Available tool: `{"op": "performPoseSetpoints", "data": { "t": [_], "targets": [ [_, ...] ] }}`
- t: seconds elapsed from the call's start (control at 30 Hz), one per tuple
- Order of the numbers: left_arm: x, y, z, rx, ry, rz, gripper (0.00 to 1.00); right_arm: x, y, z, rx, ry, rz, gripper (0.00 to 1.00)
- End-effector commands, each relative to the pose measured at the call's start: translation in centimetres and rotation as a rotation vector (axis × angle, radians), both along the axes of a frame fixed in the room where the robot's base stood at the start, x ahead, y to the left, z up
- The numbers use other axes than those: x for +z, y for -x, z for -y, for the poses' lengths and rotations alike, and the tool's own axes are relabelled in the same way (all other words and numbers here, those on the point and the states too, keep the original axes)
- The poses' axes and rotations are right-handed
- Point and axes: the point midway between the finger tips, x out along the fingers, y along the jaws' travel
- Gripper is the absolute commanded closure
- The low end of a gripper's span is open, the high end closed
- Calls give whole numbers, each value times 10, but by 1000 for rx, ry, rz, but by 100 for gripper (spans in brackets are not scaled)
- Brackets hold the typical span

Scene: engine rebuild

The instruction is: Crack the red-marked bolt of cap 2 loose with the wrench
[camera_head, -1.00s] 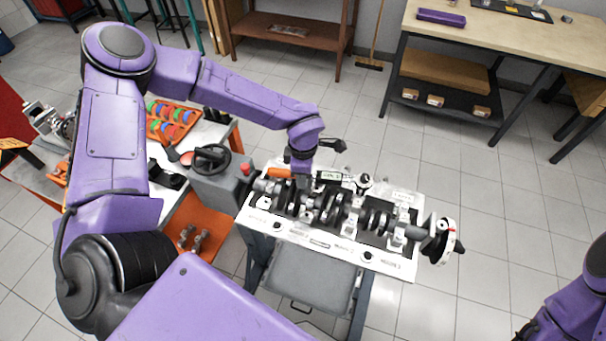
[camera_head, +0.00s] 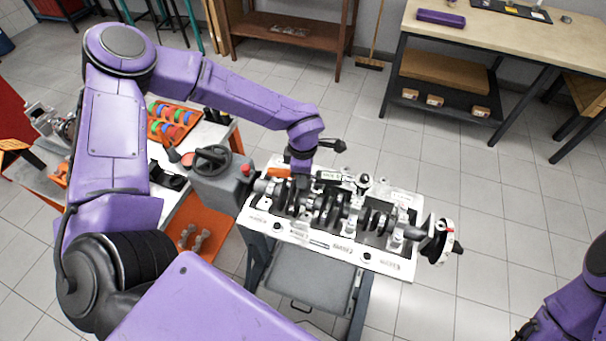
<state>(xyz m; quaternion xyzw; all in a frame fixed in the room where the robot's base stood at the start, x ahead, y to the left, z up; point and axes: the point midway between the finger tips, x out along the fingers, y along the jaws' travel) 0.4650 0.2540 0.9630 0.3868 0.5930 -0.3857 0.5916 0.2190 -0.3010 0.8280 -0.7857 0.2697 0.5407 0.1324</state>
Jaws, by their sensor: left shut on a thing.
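My left gripper (camera_head: 302,176) points down at the back left part of the engine stand, over the crankshaft (camera_head: 330,211). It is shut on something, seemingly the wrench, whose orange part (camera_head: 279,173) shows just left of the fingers. The wrench's head and its contact with any bolt are hidden or too small to tell. The crankshaft lies along the white stand top (camera_head: 300,241), among small bearing caps. I cannot make out which is cap 2, nor a red-marked bolt. Only part of my right arm shows at the lower right; its gripper is out of view.
A grey box with a black handwheel (camera_head: 212,158) stands at the stand's left end. A round flange (camera_head: 437,242) sticks out at the right end. An orange tray of coloured rings (camera_head: 172,123) lies on the left table. Floor right of the stand is clear.

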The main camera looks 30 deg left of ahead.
Motion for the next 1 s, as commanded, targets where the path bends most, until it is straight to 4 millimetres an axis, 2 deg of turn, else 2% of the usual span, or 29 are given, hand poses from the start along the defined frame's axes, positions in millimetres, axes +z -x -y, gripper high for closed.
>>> {"op": "performPoseSetpoints", "data": {
  "t": [1.0],
  "targets": [
    [11, 0, 0, -1, 1, 1, 100, 5, 0, 0, 0, 0, 0, 57]
  ]
}}
